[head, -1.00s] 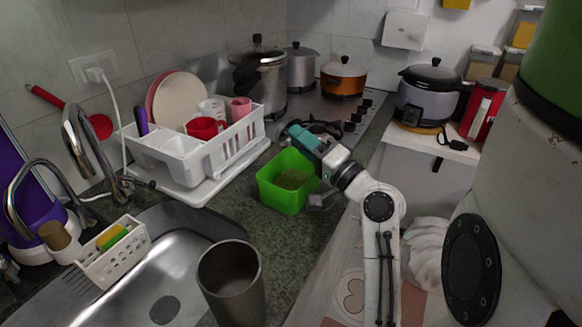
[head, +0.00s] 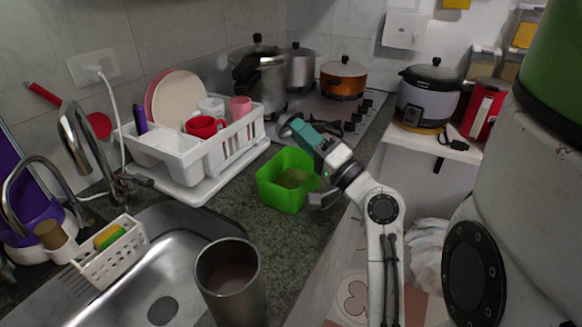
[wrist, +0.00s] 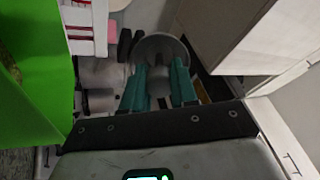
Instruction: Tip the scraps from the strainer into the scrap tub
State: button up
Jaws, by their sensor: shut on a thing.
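The green square scrap tub (head: 283,196) stands on the dark counter, open at the top. A brownish-green patch lies in its bottom, which I take for scraps. My gripper (head: 306,134), with teal fingers, is above and just behind the tub. It is shut on a small grey round thing, likely the strainer (head: 289,124), which looks tilted. In the wrist view the strainer (wrist: 160,47) shows as a grey disc beyond the finger ends, and the tub (wrist: 30,80) fills the left side. I cannot tell whether anything is in the strainer.
A white dish rack (head: 222,155) with cups and plates stands left of the tub. Pots and a stove (head: 330,112) are behind. The sink (head: 165,285) and a tall metal cup (head: 232,285) are in front. Some counter between cup and tub is clear.

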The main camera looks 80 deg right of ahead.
jog(key=shift+r+g+p, duration=0.25)
jog(key=shift+g+p, duration=0.05)
jog(key=shift+p, duration=0.4)
notch_tip(320, 180, down, 2)
jog(key=shift+w+d+g+y, duration=0.1)
jog(key=shift+w+g+y, duration=0.05)
jog(key=shift+g+y, duration=0.35)
jog(key=g+p, duration=0.1)
jog(key=p, duration=0.1)
jog(key=shift+w+d+f+p, duration=0.1)
jog(key=shift+f+p, duration=0.1)
jog(key=shift+p, duration=0.15)
jog(key=p, duration=0.2)
jog(key=shift+w+g+y+p, duration=0.15)
jog(key=shift+g+y+p, duration=0.15)
jog(key=shift+g+y, duration=0.1)
jog(key=shift+f, duration=0.25)
jog(key=shift+w+d+r+p, duration=0.1)
jog(key=shift+r+p, duration=0.1)
jog(key=shift+p, duration=0.5)
